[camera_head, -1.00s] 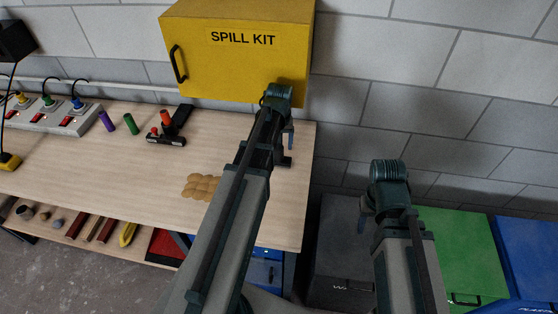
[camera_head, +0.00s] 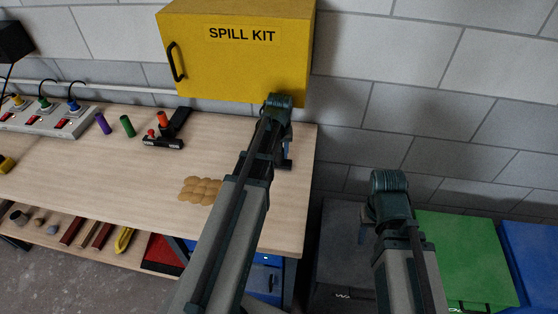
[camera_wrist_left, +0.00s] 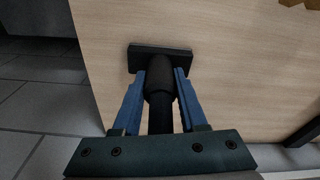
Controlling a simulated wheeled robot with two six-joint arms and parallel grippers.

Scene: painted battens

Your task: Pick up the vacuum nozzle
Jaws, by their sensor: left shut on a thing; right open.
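The vacuum nozzle (camera_wrist_left: 160,85) is black, with a round neck and a flat, wide head. In the left wrist view its neck lies between the two blue fingers of my left gripper (camera_wrist_left: 160,92), which is shut on it. The head is just beyond the fingertips, over the wooden bench top; I cannot tell whether it touches. In the head view only a dark bit of the nozzle (camera_head: 286,164) shows beside my left arm, near the bench's right end. My right gripper (camera_head: 364,232) is open, mostly hidden behind its wrist, right of the bench.
Grey, green (camera_head: 465,260) and blue bins stand right.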

